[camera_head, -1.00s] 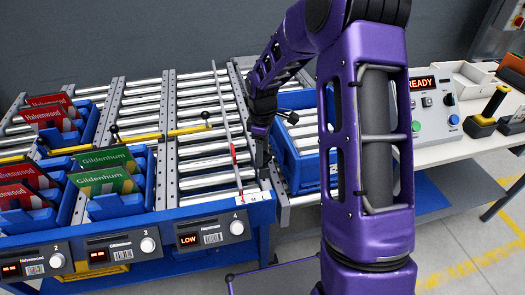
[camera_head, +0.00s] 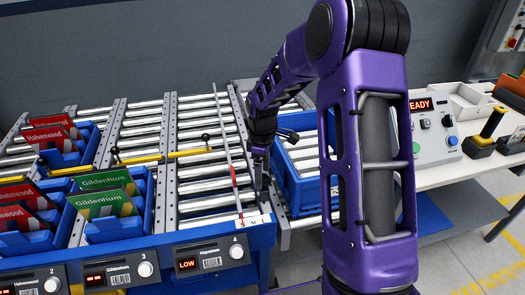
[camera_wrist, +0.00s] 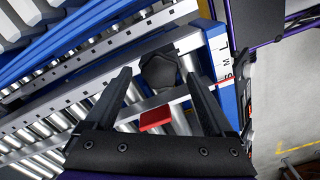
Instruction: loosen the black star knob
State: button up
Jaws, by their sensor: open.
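The black star knob (camera_wrist: 160,72) shows in the wrist view at the end of a metal rail, beside the strip marked S M L (camera_wrist: 222,72). My gripper (camera_wrist: 156,76) is open, with one dark finger on each side of the knob in this view. Whether the fingers touch it or how far above it they are, I cannot tell. In the head view my gripper (camera_head: 259,185) points down at the front end of the roller rack, near lane 4; the knob is not clearly visible there.
A blue crate (camera_head: 301,190) stands right of my gripper. Blue bins with red and green cards (camera_head: 104,203) are at left. A yellow bar (camera_head: 190,152) crosses the rollers. A control box (camera_head: 434,135) sits at right.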

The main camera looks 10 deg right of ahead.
notch_tip(320, 180, up, 16)
jog(key=shift+r+p, duration=0.25)
jog(key=shift+p, duration=0.1)
